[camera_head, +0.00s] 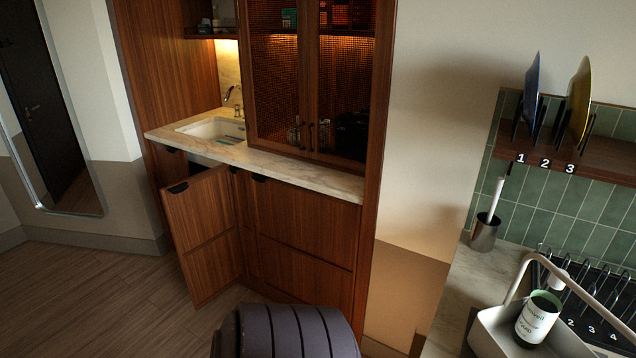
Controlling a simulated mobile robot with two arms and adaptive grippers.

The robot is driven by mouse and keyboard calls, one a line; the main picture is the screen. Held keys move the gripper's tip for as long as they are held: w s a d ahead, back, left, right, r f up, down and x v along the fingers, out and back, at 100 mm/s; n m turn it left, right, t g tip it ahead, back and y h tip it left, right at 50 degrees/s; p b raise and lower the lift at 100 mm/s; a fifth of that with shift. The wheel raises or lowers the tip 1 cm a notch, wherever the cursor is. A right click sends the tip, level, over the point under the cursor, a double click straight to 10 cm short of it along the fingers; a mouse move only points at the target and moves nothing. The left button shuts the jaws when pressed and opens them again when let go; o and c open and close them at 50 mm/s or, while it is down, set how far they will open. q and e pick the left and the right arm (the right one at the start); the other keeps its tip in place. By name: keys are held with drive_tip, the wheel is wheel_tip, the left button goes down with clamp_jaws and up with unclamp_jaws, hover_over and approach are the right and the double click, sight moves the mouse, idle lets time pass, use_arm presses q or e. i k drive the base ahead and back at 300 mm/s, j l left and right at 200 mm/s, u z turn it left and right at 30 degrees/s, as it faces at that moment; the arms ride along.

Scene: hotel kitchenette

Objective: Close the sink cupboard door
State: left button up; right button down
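The sink cupboard door (212,232) is a brown wooden panel below the sink (215,129). It stands open, swung out into the room. Its free edge is at the left, with a dark handle (178,187) at the top corner, and its hinged side is at the right. A dark gap of the cupboard inside shows above and behind the door; most of the inside is hidden by it. Neither of my grippers is in view.
A dark ribbed rounded object (285,332) stands at the bottom middle, in front of closed cabinet fronts (310,225). Wooden floor (100,290) is clear left of the door.

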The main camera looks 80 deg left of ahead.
sight(200, 213)
drive_tip(key=u, duration=3.3)
drive_tip(key=i+j+z, duration=0.1)
drive_tip(key=i, duration=0.35)
drive_tip(key=i+j+z, duration=0.1)
drive_tip(key=i+j, duration=0.15)
drive_tip(key=i, duration=0.2)
